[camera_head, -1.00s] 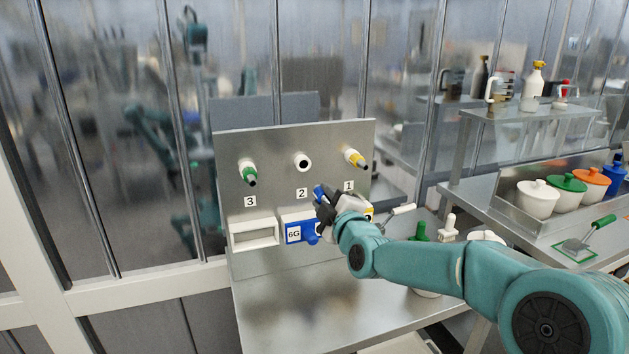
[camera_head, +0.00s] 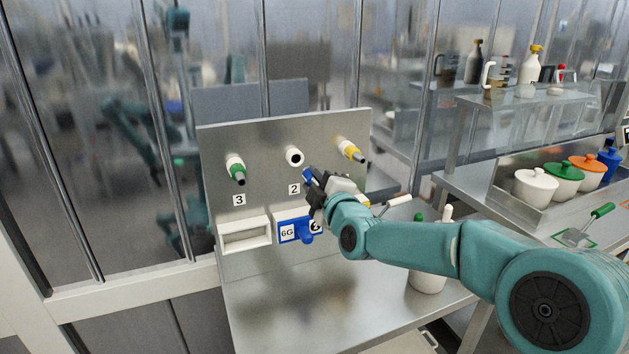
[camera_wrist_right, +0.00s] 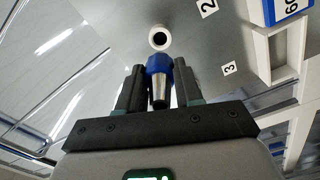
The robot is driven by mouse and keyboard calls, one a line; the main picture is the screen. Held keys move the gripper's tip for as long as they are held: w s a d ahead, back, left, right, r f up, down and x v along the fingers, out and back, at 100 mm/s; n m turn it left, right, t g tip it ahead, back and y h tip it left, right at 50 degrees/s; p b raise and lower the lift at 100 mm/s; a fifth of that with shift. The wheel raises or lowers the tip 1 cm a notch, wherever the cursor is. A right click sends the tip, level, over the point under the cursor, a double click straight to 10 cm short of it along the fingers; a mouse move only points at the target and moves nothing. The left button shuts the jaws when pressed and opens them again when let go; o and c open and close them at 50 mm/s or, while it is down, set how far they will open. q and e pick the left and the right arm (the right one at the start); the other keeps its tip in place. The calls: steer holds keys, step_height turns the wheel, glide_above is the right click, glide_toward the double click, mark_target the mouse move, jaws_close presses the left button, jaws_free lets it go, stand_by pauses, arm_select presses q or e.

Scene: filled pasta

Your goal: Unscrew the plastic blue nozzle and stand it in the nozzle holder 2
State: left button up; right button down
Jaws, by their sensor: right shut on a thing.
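The blue nozzle (camera_wrist_right: 159,66) has a blue plastic collar and a metal tip. My right gripper (camera_wrist_right: 159,85) is shut on it, one dark finger on each side. In the wrist view the collar faces the bare white port 2 (camera_wrist_right: 159,38), and its rim appears close to the port. In the head view my right gripper (camera_head: 312,190) is just below and right of port 2 (camera_head: 294,157), with a bit of blue nozzle (camera_head: 307,175) showing. My left gripper is not in view.
Port 3 holds a green nozzle (camera_head: 236,171) and port 1 a yellow one (camera_head: 352,151). A white open holder (camera_head: 245,236) is below label 3. Lidded pots (camera_head: 536,188) stand right. The steel table (camera_head: 290,310) below the panel is mostly clear.

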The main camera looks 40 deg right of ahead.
steer(key=shift+s+r+n, duration=0.1)
steer(key=shift+s+n, duration=0.05)
steer(key=shift+n, duration=0.15)
steer(key=x, duration=0.3)
steer(key=shift+f+p, duration=0.2)
steer(key=shift+p, duration=0.2)
steer(key=shift+p+x, duration=0.35)
steer(key=shift+x, duration=0.6)
steer(key=shift+w+d, duration=0.2)
steer(key=shift+w, duration=0.25)
steer(key=shift+r, duration=0.1)
steer(key=shift+w, duration=0.1)
